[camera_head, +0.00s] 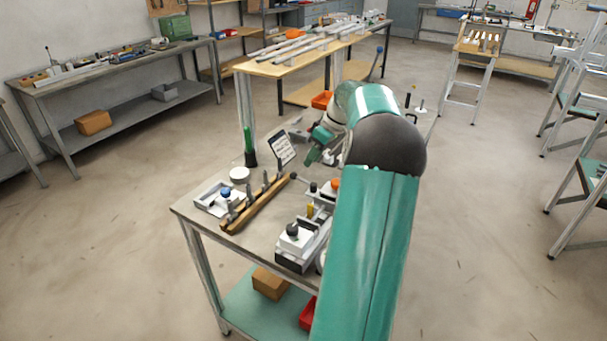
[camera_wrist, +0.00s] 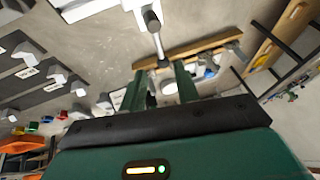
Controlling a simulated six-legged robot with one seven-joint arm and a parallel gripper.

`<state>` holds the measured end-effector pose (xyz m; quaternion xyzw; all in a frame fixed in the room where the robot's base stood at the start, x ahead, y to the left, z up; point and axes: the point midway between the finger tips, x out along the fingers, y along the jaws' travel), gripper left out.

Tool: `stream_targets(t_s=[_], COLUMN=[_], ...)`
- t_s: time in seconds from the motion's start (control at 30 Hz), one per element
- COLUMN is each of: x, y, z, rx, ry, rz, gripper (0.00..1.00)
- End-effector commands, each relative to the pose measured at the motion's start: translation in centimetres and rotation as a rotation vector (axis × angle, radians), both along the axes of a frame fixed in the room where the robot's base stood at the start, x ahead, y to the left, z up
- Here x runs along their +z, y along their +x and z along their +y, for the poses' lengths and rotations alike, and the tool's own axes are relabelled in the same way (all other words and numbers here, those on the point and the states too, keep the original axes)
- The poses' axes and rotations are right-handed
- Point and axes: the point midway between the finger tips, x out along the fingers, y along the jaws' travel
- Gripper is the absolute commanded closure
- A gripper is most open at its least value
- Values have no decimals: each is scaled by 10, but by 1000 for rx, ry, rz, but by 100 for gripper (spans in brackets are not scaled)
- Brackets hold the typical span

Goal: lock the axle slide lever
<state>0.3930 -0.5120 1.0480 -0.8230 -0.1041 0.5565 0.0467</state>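The frame jig (camera_head: 306,238), a grey and white fixture, stands at the front right of the near table, partly hidden by my arm. A thin lever with a dark knob (camera_head: 293,176) sticks out at its far end, toward the left. In the wrist view a grey rod lever (camera_wrist: 158,45) runs down from a white block to a small end near my fingertips. My gripper (camera_wrist: 160,68) has its two green fingers apart, with the rod's end appearing between or just beyond the tips. Contact cannot be told. In the head view my gripper (camera_head: 312,157) hangs above the lever's area.
A wooden rack with upright pegs (camera_head: 256,205) lies left of the jig. A white tray (camera_head: 208,197), a white round piece (camera_head: 239,174), a green-topped holder (camera_head: 249,145) and a sign card (camera_head: 282,148) share the table. The floor left of the table is clear.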

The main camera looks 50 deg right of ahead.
Motion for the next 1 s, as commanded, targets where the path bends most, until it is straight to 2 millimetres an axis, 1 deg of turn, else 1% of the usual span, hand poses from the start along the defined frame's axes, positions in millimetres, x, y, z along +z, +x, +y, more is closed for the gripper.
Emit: stream_targets(t_s=[0.03,0.1,0.3,0.5,0.73,0.77,0.9,0.93,1.0], x=[-10,-23,-52,-64,-65,-65,-65,-65,-65], y=[3,8,21,26,26,26,26,26,26], z=[3,6,14,16,16,16,16,16,16], rx=[1,1,0,0,-1,-1,-1,-1,-1], ry=[4,3,2,-1,-1,-1,-1,-1,-1], rz=[2,2,1,0,0,0,0,0,0], gripper=[68,68,68,68,68,70,98,100,100])
